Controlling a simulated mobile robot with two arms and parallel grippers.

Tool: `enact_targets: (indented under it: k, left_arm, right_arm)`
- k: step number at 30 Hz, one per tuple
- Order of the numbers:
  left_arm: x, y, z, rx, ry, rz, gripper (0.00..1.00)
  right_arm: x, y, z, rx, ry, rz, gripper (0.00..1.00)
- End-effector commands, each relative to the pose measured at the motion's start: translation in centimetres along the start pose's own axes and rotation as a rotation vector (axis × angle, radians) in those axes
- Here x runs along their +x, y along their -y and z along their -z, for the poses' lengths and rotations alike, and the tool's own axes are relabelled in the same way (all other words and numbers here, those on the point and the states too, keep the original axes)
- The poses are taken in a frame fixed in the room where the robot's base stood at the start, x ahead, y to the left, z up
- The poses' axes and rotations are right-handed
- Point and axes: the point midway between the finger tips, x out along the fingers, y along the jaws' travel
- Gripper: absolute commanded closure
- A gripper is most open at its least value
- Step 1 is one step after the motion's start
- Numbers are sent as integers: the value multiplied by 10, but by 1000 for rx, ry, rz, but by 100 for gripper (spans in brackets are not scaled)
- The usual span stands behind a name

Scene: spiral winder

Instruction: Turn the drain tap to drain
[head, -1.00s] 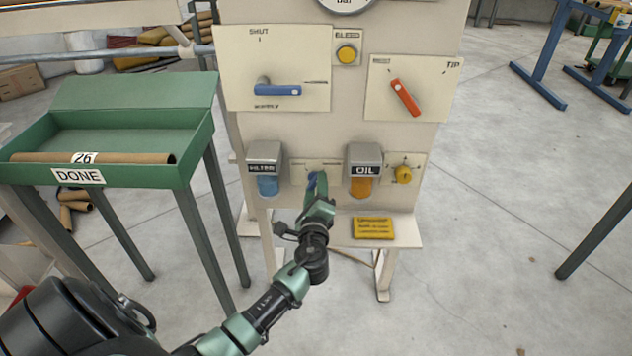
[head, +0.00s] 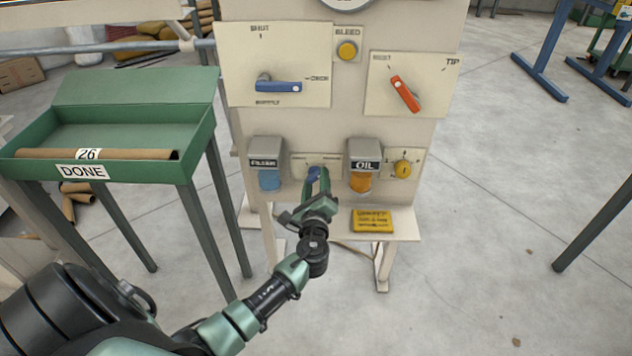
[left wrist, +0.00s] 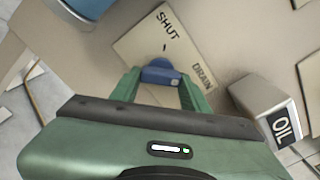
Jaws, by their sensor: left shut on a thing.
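The drain tap (left wrist: 161,72) is a small blue handle on a cream plate (left wrist: 140,45) marked SHUT and DRAIN in the left wrist view. In the head view the blue tap (head: 313,174) sits low on the panel, between the filter and oil units. My left gripper (left wrist: 160,85) has its green fingers on either side of the handle and is shut on it. It also shows in the head view (head: 318,186), reaching up to the tap and partly hiding its plate. The handle's exact angle is hard to read. My right gripper is not in view.
The filter unit (head: 268,165) and oil unit (head: 363,165) stick out close on both sides of the tap. Above are a blue supply lever (head: 280,87) and a red lever (head: 405,94). A yellow sign (head: 373,221) lies on the ledge below. A green tray (head: 140,135) stands left.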

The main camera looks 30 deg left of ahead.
Motion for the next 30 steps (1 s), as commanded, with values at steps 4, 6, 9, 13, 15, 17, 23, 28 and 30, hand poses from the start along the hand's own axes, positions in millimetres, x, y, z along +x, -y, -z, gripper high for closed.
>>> enact_targets:
  k: [4,6,9,13,15,17,23,28,30]
  left_arm:
    - [-1,-1,2,4,-3,-1,33]
    - [-1,-1,1,3,-3,0,33]
    - [0,-1,1,2,-2,0,33]
    - [-1,0,1,2,-1,0,33]
    - [-6,0,1,2,-2,0,33]
    - [-13,-1,1,2,-3,-1,33]
    - [-48,-1,1,2,-4,-2,33]
    - [-70,-1,1,2,-4,0,33]
    - [-76,-1,1,3,-3,-1,33]
  right_arm:
    - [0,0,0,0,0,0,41]
    - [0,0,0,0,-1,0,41]
    - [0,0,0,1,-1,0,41]
    - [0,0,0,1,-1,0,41]
    - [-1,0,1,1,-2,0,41]
    - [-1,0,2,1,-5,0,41]
    - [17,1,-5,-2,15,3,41]
    - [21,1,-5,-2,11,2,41]
    - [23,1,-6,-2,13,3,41]
